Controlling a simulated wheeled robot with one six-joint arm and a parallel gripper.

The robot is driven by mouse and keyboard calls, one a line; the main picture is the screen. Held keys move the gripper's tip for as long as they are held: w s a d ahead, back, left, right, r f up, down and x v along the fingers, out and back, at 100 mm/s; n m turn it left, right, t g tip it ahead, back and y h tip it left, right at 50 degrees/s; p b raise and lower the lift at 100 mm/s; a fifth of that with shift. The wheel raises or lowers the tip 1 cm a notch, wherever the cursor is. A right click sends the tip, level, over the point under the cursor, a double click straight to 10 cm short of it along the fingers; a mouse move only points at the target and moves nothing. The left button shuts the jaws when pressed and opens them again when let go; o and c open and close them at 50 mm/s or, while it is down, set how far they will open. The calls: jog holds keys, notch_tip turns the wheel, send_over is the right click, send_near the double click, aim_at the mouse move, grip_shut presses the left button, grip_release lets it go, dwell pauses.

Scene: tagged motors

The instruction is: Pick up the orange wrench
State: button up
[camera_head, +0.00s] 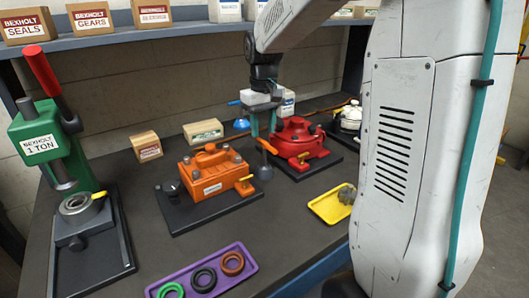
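No orange wrench shows clearly. A small orange bar (267,146) lies slanted above a dark grey piece, between the orange motor (212,177) and the red motor (300,138); it may be the wrench, but I cannot tell. My gripper (263,133) points down just above this bar, in front of the red motor's left side. Its two teal fingers stand apart, and I see nothing held between them. Whether a fingertip touches the bar is unclear. The orange motor sits on a black base plate and bears a yellow-orange part at its right end.
A green press (45,140) with a red lever stands at left. A purple tray (201,288) with several rings lies in front; a yellow tray (322,211) holds a grey part. Small boxes (203,131) stand behind the motors. A shelf (150,40) crosses above. My arm hides the right side.

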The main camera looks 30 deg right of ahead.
aim_at(264, 141)
notch_tip(264, 141, down, 8)
jog(key=shift+d+r, duration=0.15)
jog(key=shift+r, duration=0.05)
grip_shut()
